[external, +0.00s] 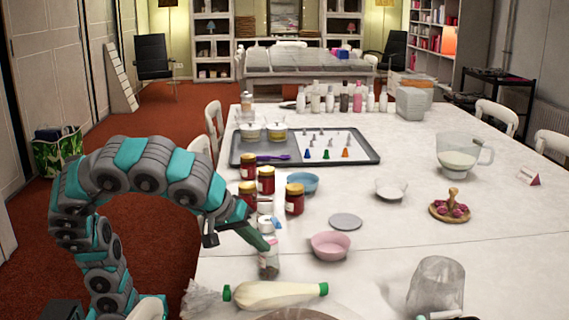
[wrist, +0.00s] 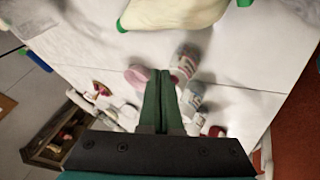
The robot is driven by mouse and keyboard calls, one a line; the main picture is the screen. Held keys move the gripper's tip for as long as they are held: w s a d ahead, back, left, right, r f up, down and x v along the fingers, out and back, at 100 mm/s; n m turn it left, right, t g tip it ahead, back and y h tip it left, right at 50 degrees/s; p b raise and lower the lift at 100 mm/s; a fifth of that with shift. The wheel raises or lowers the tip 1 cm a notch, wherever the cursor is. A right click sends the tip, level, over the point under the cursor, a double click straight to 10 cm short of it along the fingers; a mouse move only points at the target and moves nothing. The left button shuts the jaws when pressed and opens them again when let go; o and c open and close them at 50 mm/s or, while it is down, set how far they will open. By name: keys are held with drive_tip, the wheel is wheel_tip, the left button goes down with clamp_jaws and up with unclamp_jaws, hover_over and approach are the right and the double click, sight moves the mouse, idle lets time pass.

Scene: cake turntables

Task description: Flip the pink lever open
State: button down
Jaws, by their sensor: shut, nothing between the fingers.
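I cannot make out a pink lever for certain in either view. A small white piece with a dark pink-red face (external: 530,177) stands at the right side of the table, too small to tell what it is. My gripper (external: 264,246) is shut and empty, its green fingers pointing down at the table's near left, by a small clear jar (external: 268,266). In the wrist view my gripper (wrist: 164,75) shows its two fingers together. The pink bowl (external: 330,246) is just right of the gripper; it also shows in the wrist view (wrist: 135,76).
A piping bag with green ends (external: 275,293) lies in front of the gripper. Red jars with gold lids (external: 295,199) and a grey disc (external: 345,221) are behind it.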

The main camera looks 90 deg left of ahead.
drive_tip(key=s+f+v, duration=0.1)
drive_tip(key=v, duration=1.1)
drive_tip(key=shift+s+d+f, duration=0.25)
drive_tip(key=shift+s, duration=0.1)
